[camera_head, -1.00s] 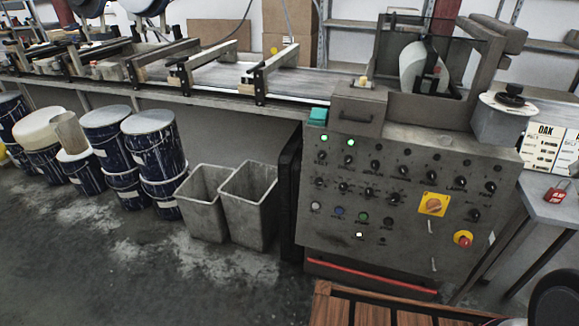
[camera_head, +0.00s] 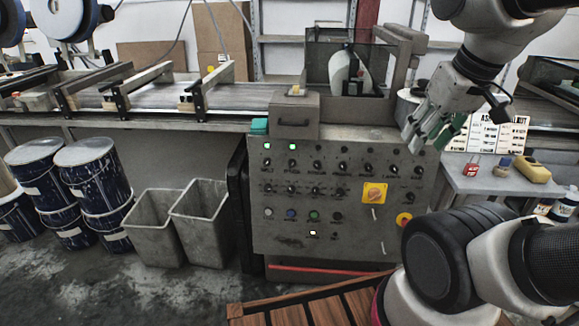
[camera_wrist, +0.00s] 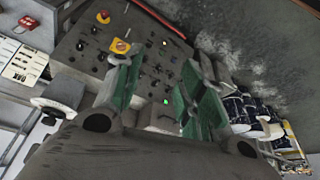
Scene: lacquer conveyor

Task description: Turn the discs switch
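The grey control panel (camera_head: 350,245) faces me, with rows of small black rotary switches. One upper-row switch (camera_head: 342,165) sits near the middle. The labels are too small to read surely, so I cannot tell which switch is the discs one. My gripper (camera_head: 428,128) is in front of the panel's upper right corner, apart from it, with its green-padded fingers spread and nothing between them. In the wrist view, the open gripper (camera_wrist: 165,82) points toward the panel (camera_wrist: 78,48), and its fingers hide part of the switches.
A yellow plate with an orange rotary knob (camera_head: 374,193) and a red button on yellow (camera_head: 403,219) are at the panel's right. Grey bins (camera_head: 155,230) stand left. A slatted wooden surface (camera_head: 290,312) lies in front. A side table (camera_head: 480,182) holds a red padlock (camera_head: 471,169).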

